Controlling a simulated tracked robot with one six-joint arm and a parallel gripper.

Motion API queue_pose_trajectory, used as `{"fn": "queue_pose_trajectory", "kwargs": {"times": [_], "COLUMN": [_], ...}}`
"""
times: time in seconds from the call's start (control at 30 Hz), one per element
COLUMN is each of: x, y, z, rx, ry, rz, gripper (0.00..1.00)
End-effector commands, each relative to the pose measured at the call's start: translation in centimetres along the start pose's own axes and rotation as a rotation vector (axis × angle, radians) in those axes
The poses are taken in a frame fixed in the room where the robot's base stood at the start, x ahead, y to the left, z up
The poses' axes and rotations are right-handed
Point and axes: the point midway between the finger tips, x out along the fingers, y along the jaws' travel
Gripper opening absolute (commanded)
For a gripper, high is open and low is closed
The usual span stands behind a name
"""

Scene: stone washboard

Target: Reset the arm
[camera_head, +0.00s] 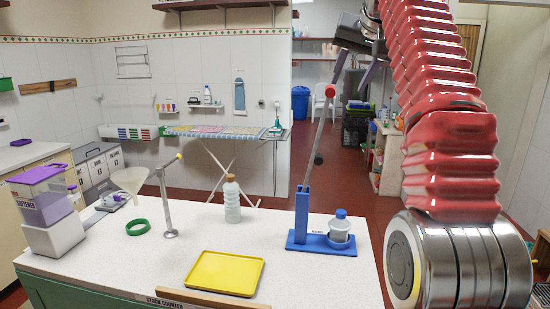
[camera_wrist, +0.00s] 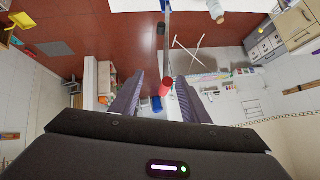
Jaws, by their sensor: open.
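My arm, red and ribbed with a metal drum at its base, rises along the right side of the head view. My gripper (camera_head: 356,50) is at the top, right of centre, partly cut off by the ribbed arm. Its two dark fingers are spread apart in the wrist view (camera_wrist: 160,82), with nothing held between them. The red end (camera_wrist: 164,90) of a lever appears between the fingers there; whether it touches them I cannot tell. In the head view this lever (camera_head: 307,160) stands tilted on a blue base (camera_head: 322,243), its red end just below the gripper.
On the white counter (camera_head: 120,265) are a bottle (camera_head: 232,202), a blue-capped container (camera_head: 340,228), a yellow tray (camera_head: 225,272), a green ring (camera_head: 138,227), a metal post (camera_head: 165,205) and a purple-lidded dispenser (camera_head: 48,210). Red floor (camera_head: 345,180) lies behind.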

Motion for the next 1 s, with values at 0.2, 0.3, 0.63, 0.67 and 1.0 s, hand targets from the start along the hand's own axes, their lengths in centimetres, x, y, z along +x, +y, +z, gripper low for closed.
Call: {"fn": "queue_pose_trajectory", "kwargs": {"times": [0.2, 0.3, 0.63, 0.67, 1.0], "x": [1.6, 3.0, 7.3, 7.7, 10.8], "y": [0.0, 0.2, 1.3, 1.4, 3.3], "z": [-0.8, -0.5, 1.3, 1.5, 6.6], "rx": [-0.039, -0.047, -0.068, -0.071, -0.11], "ry": [0.026, 0.013, -0.045, -0.051, -0.133], "rz": [-0.002, 0.003, 0.026, 0.028, 0.06], "gripper": [0.42, 0.42, 0.42, 0.42, 0.42]}}
